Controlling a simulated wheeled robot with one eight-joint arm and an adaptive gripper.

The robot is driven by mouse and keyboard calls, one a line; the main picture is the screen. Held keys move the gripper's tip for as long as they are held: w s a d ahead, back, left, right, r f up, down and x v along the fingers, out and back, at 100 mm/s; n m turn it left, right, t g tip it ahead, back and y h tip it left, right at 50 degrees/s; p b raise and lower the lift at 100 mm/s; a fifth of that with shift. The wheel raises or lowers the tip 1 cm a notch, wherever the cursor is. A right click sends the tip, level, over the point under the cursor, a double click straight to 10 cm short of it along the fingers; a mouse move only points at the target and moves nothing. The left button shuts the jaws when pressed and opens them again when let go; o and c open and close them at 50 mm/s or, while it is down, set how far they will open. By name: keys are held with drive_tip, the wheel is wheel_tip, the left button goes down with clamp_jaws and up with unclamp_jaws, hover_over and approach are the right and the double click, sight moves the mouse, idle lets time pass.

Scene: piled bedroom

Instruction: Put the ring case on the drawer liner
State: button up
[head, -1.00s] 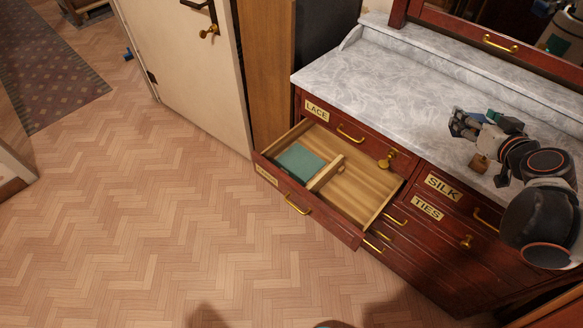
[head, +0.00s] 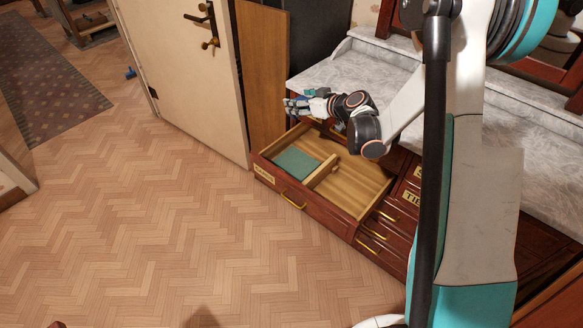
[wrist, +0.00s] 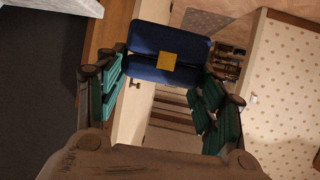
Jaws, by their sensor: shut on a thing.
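The ring case (wrist: 168,38) is dark blue with a square gold clasp. It is held between the teal-padded fingers of my gripper (wrist: 162,76) in the wrist view. In the head view my gripper (head: 302,105) is above the back left of the open drawer, near the dresser top's left end. The case is too small to make out clearly there. The drawer liner (head: 296,163) is a flat green piece in the left compartment of the drawer. It is bare, and the case is above and apart from it.
The open drawer (head: 349,209) has a wooden divider (head: 321,177) right of the liner and an empty right compartment. A marble dresser top (head: 358,72) lies behind. A cream door (head: 184,70) stands at left. The herringbone floor (head: 140,220) in front is clear.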

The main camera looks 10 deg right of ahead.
drive_tip(key=n+y+b, duration=0.1)
drive_tip(key=n+y, duration=0.1)
hover_over(296, 165)
wheel_tip(296, 165, down, 11)
drive_tip(key=shift+g, duration=0.4)
drive_tip(key=shift+s+f+b, duration=0.1)
drive_tip(key=shift+f+b, duration=3.5)
drive_tip(key=shift+f, duration=6.45)
drive_tip(key=shift+f, duration=0.2)
drive_tip(key=shift+f, duration=0.35)
drive_tip(key=o, duration=1.1)
drive_tip(key=shift+f, duration=0.1)
